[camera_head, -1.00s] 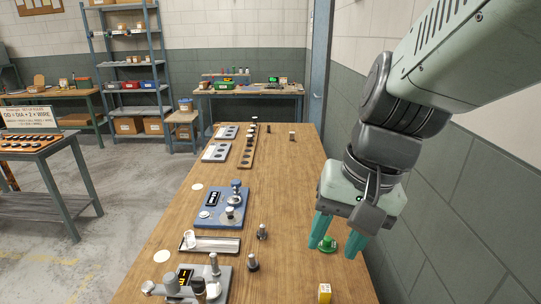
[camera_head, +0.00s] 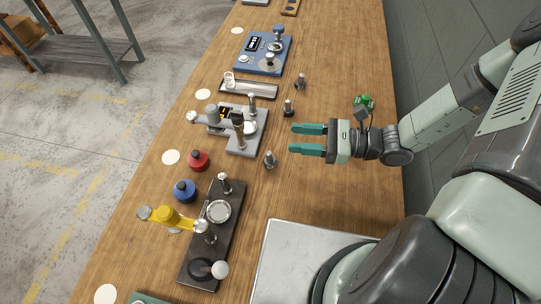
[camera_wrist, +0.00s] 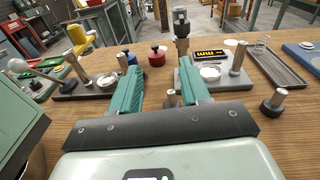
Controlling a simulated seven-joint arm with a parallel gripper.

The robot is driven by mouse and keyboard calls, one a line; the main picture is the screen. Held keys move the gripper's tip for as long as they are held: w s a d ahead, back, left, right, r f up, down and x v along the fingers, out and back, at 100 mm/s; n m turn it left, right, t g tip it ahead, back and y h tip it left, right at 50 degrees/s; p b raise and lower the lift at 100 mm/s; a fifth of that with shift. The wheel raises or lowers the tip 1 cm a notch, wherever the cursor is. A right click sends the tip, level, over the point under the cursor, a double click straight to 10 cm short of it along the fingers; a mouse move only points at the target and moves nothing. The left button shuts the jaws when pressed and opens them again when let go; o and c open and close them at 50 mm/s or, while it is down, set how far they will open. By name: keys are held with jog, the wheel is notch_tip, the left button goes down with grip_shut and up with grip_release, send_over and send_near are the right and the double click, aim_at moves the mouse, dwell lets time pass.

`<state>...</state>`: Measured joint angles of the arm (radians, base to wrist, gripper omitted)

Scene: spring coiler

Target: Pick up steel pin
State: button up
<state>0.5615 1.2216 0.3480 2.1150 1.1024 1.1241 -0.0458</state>
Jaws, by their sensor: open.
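Several small steel pins with dark bases stand upright on the wooden bench. One pin (camera_head: 269,160) is left of and slightly below my gripper (camera_head: 300,138) in the head view. Another pin (camera_head: 288,108) stands just above the upper finger, and a third (camera_head: 300,81) is farther up. I cannot tell which one the task means. My gripper is open and empty, held level with teal fingers pointing left. In the wrist view, one pin (camera_wrist: 172,98) shows between the open fingers of my gripper (camera_wrist: 160,75), beyond the palm; another pin (camera_wrist: 273,102) stands to the right.
A grey fixture with a yellow-lit display (camera_head: 241,130) lies left of the fingers. A metal tray (camera_head: 249,88) and blue fixture (camera_head: 262,55) lie above. Bench is clear below my gripper.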

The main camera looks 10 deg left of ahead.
jog(key=f+m+t, duration=0.1)
jog(key=m, duration=0.1)
send_near(269, 152)
jog(key=a, duration=0.1)
jog(key=a+f, duration=0.1)
jog(key=a, duration=0.1)
jog(key=shift+s+a+y, duration=0.2)
jog(key=shift+y, duration=0.2)
jog(key=a, duration=0.6)
jog(key=shift+w+a, duration=0.1)
jog(key=shift+a, duration=0.2)
grip_shut()
